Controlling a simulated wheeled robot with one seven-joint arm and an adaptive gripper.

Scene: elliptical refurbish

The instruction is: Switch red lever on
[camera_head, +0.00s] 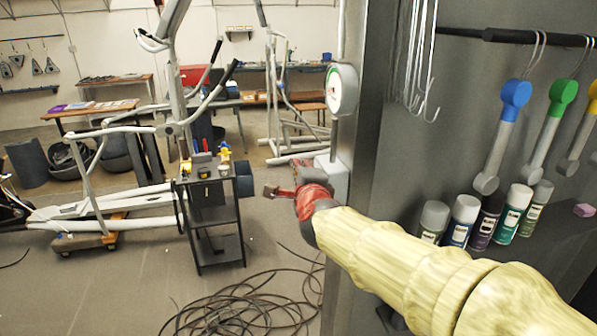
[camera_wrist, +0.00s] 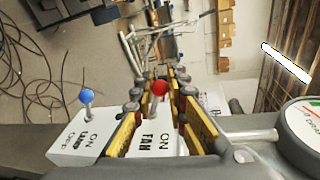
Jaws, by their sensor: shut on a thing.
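The red lever (camera_wrist: 159,87) shows its red ball in the wrist view, between my gripper's yellow-padded fingers (camera_wrist: 158,100). My gripper is shut on it. The lever belongs to a white switch box (camera_wrist: 152,145) marked FAN and ON. The lever's stem is mostly hidden, so I cannot tell its exact tilt. In the head view my red and dark gripper (camera_head: 284,190) is at the edge of the grey panel, beside a white box (camera_head: 333,180). The lever is not discernible there.
A blue-knobbed lever (camera_wrist: 87,97) on a white LAMP box (camera_wrist: 78,145) stands just left of the red one. A round gauge (camera_head: 342,89) is on the panel's edge. Spray cans (camera_head: 464,220) and hanging tools line the panel. A black cart (camera_head: 213,215) and floor cables lie beyond.

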